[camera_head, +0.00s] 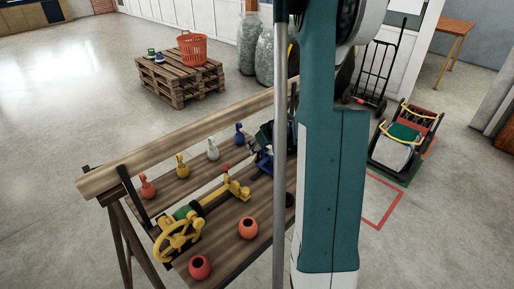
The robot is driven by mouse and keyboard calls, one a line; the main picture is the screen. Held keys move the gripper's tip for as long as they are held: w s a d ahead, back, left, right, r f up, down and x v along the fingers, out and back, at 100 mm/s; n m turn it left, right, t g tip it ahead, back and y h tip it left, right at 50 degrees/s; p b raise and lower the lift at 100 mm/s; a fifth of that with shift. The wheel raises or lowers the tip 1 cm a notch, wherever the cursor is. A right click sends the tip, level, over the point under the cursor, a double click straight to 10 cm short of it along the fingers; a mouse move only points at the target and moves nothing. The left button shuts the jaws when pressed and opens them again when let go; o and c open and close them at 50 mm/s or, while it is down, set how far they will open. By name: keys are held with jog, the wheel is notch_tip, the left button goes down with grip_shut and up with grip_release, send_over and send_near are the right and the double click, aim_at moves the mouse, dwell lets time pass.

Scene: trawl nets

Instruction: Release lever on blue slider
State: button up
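A blue piece (264,160) sits on the workbench beside my teal column, which hides its right side. I cannot tell whether it is the blue slider, and no lever can be made out on it. A blue knobbed piece (238,134) stands at the back of the bench in a row with white, yellow and red ones. A dark teal mechanism just above the blue piece looks like my gripper (266,139). It is small and partly hidden behind the column. I cannot tell whether it touches the blue piece or whether its fingers are open.
A yellow handwheel (178,236) with a yellow-ended bar lies along the wooden bench (225,218). Two orange-red round pots (248,228) stand at the front. A raised rail (170,152) runs along the back. A pallet stack (178,82) and a hand truck (376,75) stand beyond.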

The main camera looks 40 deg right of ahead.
jog(key=v, duration=1.1)
jog(key=shift+s+r, duration=0.2)
dwell(0.9)
jog(key=s+a+r, duration=0.1)
jog(key=a+r, duration=0.3)
jog(key=a, duration=0.5)
jog(key=s+a+r, duration=0.1)
jog(key=a+r, duration=0.2)
jog(key=a, duration=0.6)
jog(key=a+r, duration=0.4)
jog(key=a, duration=0.5)
jog(key=s+a+r+n, duration=0.1)
jog(key=s+a, duration=0.7)
jog(key=a, duration=0.2)
jog(key=s+a+r+y, duration=0.1)
jog(key=s+a, duration=0.6)
jog(key=a, duration=0.3)
jog(key=shift+s+a+n, duration=0.25)
jog(key=shift+s+n, duration=0.15)
